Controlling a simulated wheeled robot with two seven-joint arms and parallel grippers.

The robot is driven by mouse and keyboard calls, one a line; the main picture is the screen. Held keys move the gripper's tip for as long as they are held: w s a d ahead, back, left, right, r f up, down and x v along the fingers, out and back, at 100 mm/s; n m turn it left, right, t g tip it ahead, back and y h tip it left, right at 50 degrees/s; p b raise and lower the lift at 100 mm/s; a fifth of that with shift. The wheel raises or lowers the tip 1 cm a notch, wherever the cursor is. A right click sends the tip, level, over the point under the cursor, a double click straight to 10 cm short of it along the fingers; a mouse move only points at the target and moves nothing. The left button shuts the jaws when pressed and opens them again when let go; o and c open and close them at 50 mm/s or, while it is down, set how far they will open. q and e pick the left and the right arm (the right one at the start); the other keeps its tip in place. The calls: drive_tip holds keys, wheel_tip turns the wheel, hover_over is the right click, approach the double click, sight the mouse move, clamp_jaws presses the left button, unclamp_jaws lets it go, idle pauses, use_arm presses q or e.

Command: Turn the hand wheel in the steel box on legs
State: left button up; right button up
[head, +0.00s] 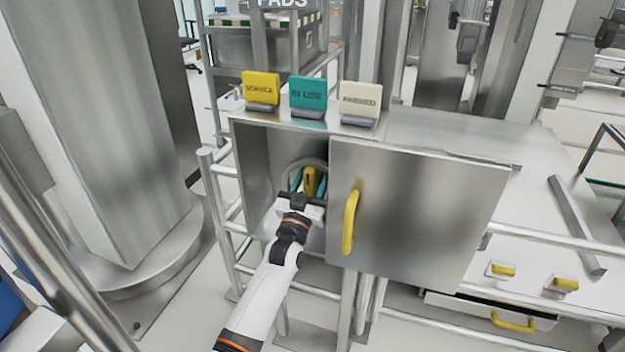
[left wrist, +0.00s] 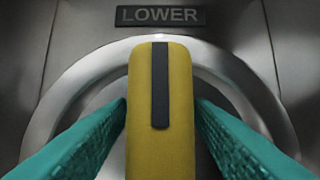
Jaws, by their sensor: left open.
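The steel box (head: 262,127) stands on legs in the middle of the head view, its front partly open. Inside it is the hand wheel, a pale metal ring (head: 303,162) with an upright yellow grip (head: 310,183) at its middle. In the left wrist view the yellow grip (left wrist: 145,140) has a dark stripe, and the ring (left wrist: 85,68) curves behind it. My left gripper (head: 309,180) is inside the box opening. Its teal fingers stand open, one on each side of the yellow grip, with slight gaps showing at the tips. My right gripper is not in view.
A steel door (head: 425,200) with a yellow handle (head: 350,222) stands just right of my left gripper. A dark LOWER plate (left wrist: 160,16) is above the wheel. Yellow, teal and cream signs stand on the box top. Steel rails (head: 225,215) run beside the box.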

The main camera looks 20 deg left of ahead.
use_arm(q)
drive_tip(key=shift+w+r, duration=0.1)
drive_tip(key=shift+w, duration=0.15)
clamp_jaws()
